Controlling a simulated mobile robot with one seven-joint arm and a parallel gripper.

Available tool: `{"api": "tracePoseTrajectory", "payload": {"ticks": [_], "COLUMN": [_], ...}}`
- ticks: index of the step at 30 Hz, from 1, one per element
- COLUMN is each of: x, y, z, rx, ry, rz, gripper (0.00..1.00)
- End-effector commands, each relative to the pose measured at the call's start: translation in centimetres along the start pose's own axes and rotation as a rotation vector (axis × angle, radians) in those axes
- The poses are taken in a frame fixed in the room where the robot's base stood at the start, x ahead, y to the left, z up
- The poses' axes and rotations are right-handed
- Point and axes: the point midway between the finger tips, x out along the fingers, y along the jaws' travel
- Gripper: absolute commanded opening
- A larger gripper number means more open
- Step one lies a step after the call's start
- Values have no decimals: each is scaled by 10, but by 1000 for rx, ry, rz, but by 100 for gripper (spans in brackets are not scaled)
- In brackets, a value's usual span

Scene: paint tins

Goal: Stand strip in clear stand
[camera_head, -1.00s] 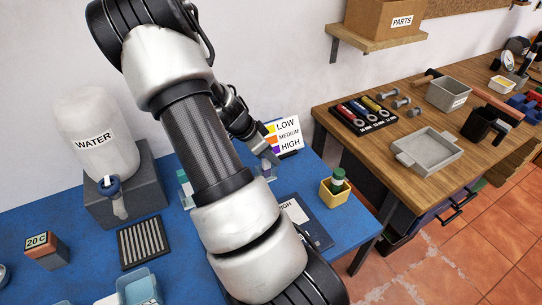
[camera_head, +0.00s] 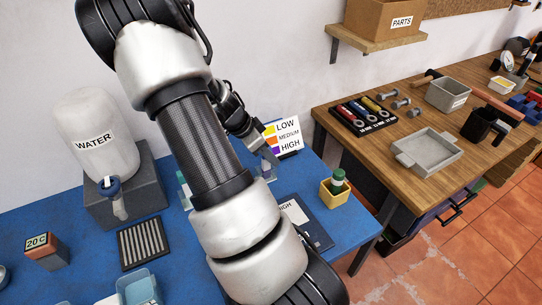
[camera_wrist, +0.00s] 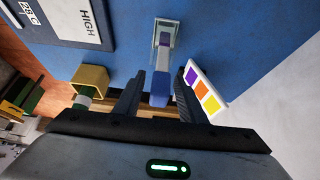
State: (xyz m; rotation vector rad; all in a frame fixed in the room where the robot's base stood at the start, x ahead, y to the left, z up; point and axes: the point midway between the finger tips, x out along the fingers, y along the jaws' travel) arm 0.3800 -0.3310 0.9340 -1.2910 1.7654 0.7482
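The strip (camera_wrist: 160,88), with a blue end and a purple band, shows in the wrist view. Its far, pale part lies within the outline of the clear stand (camera_wrist: 167,29), and its blue end points towards my gripper. My gripper (camera_wrist: 160,74) is open around the blue end, with a visible gap on each side. In the head view, my gripper (camera_head: 269,158) is above the blue table beside the colour chart, and the clear stand (camera_head: 266,172) shows just below it. The strip cannot be made out clearly there.
The LOW/MEDIUM/HIGH colour chart (camera_head: 284,137) stands close to my gripper. A yellow holder (camera_head: 334,196) with a green-capped bottle (camera_head: 338,180) is to the right. A HIGH-labelled board (camera_head: 310,228) lies in front. The water tank (camera_head: 95,135) and ribbed rack (camera_head: 143,243) are left.

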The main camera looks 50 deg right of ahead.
Motion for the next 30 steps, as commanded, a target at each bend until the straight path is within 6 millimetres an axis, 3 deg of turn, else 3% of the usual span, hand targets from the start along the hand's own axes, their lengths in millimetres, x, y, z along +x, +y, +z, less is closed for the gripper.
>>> {"api": "tracePoseTrajectory", "payload": {"ticks": [6,12,24,26,30], "x": [-51,-86,-112,-126,-184], "y": [-1,-1,4,8,30], "z": [1,0,6,14,43], "rx": [0,-1,-42,-101,-356], "ry": [-2,-1,-36,-81,-222], "rz": [-6,-3,-15,-36,-156], "gripper": [37,37,37,37,37]}}
